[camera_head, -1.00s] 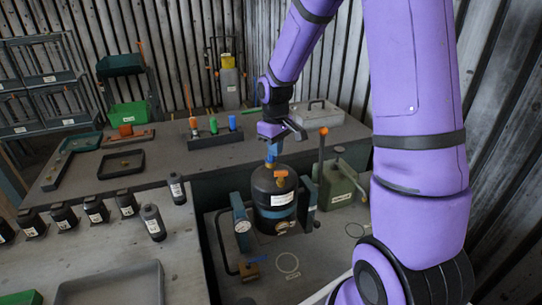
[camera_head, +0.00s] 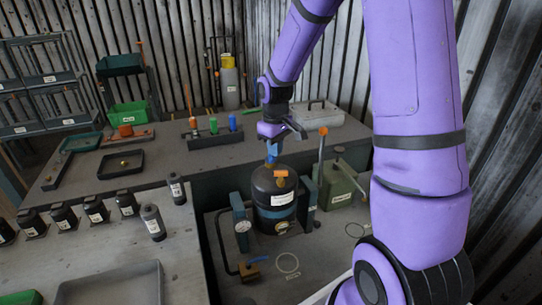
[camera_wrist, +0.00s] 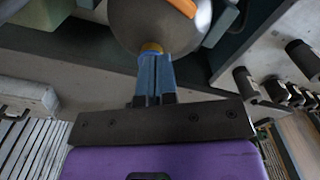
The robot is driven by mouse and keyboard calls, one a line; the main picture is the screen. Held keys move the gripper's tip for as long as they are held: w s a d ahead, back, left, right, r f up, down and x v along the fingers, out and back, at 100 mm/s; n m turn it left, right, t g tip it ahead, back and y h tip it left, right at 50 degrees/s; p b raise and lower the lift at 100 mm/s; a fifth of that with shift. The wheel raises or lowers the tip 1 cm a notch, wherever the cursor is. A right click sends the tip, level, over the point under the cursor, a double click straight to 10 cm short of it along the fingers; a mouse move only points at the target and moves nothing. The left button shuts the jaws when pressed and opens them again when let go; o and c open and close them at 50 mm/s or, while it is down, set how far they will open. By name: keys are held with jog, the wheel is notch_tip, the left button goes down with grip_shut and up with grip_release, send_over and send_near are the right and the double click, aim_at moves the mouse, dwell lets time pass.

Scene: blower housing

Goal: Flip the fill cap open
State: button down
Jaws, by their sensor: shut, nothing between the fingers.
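The blower housing is a black rounded tank (camera_head: 273,200) with a white label and a blue band, standing upright on the right bench. An orange piece (camera_head: 280,173) sits on its top; it also shows at the upper edge of the wrist view (camera_wrist: 182,6). A small yellow piece (camera_wrist: 152,47) is on the tank's dome, directly at my fingertips. I cannot tell which of the two is the fill cap, or whether it is open. My gripper (camera_head: 271,160) has blue fingers shut together, empty, pointing down at the tank top. In the wrist view the fingertips (camera_wrist: 154,57) look touching or nearly touching the yellow piece.
An upright lever with an orange tip (camera_head: 322,150) and a green can (camera_head: 340,187) stand right of the tank. Several black bottles (camera_head: 95,210) line the left bench.

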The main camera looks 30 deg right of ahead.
aim_at(275, 158)
jog(key=shift+f, duration=0.15)
dwell(0.5)
jog(key=shift+f, duration=0.25)
jog(key=shift+s+f, duration=0.3)
jog(key=shift+f, duration=0.25)
jog(key=shift+w+f, duration=0.3)
jog(key=shift+f, duration=0.2)
jog(key=shift+s+f, duration=0.1)
jog(key=shift+f, duration=0.15)
